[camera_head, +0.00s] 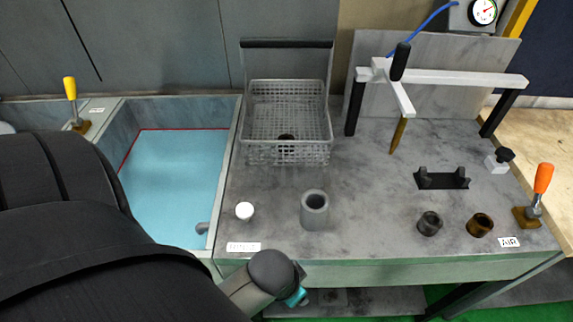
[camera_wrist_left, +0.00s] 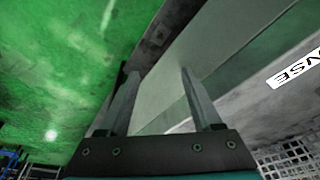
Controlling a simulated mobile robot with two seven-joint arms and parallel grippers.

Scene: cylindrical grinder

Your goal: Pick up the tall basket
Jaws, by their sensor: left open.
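The tall basket (camera_head: 300,154) is a grey wire-mesh basket with a high handle ending in a dark bar (camera_head: 287,43). It stands upright at the back left of the grey worktop, and a small dark round thing shows inside it. My left gripper is in the left wrist view (camera_wrist_left: 160,85), its two fingers apart with nothing between them. In the head view my left arm reaches in from the lower left, with its wrist at the worktop's front edge, well in front of the basket; the fingers are hidden there. A piece of mesh (camera_wrist_left: 290,158) shows at the lower right of the wrist view.
A tank with blue liquid (camera_head: 175,175) lies left of the basket. A white knob (camera_head: 244,210) and a grey hollow cylinder (camera_head: 314,210) stand in front of it. A white-armed frame (camera_head: 450,78) with a black-handled lever stands to the right. Two short rings (camera_head: 429,223) sit at front right.

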